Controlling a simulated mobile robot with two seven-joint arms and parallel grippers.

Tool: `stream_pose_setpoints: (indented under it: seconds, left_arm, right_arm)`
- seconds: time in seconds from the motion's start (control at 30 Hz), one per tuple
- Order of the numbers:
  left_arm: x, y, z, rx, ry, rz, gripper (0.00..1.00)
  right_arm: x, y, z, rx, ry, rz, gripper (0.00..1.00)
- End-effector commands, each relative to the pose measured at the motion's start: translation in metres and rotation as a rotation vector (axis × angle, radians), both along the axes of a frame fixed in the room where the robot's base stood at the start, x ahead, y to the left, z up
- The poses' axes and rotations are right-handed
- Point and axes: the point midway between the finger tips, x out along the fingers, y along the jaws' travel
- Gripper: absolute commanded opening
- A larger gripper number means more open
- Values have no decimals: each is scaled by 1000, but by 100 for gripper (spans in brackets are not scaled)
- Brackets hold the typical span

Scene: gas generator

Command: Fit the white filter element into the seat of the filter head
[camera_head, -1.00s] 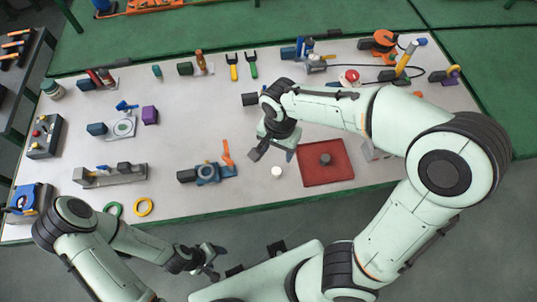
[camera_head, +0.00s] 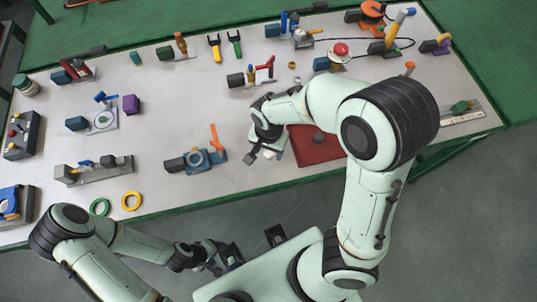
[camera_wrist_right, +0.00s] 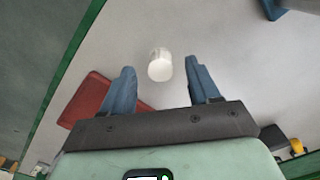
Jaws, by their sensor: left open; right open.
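The white filter element (camera_wrist_right: 160,66) is a short white cylinder standing on the table. In the right wrist view it lies between and just beyond my right gripper's blue fingertips, apart from both. In the head view the filter element (camera_head: 268,153) is partly hidden by that gripper. My right gripper (camera_head: 263,155) is open and empty above the table, left of the red mat. My left gripper (camera_head: 228,260) is open and empty, off the table's front edge. I cannot tell for sure which fixture is the filter head.
The red mat (camera_head: 312,152) bears a dark round part. A blue valve-like fitting (camera_head: 196,160) with an orange lever stands left of the right gripper. Yellow (camera_head: 131,201) and green (camera_head: 99,207) rings lie near the front edge.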

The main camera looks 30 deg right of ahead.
Motion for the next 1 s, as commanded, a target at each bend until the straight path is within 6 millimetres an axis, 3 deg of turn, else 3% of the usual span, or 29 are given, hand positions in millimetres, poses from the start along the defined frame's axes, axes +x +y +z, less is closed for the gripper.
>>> stream_pose_setpoints:
  seconds: [0.1,0.33,0.5,0.53,0.83,1.0]
  left_arm:
    - [-2,0,-5,0,2,0,64]
    - [-2,0,-4,0,2,0,64]
    - [-2,0,-4,0,2,0,64]
    - [-2,0,-4,0,2,0,64]
    - [-2,0,-3,0,2,0,64]
    - [1,0,2,0,-1,0,64]
  right_arm:
    - [0,0,-10,0,0,0,61]
    - [1,0,-9,1,-2,0,61]
    - [1,0,-9,1,-2,1,6]
    - [1,0,-9,1,-2,1,2]
    - [1,0,-8,1,-2,1,1]
    - [1,1,3,3,-3,2,1]
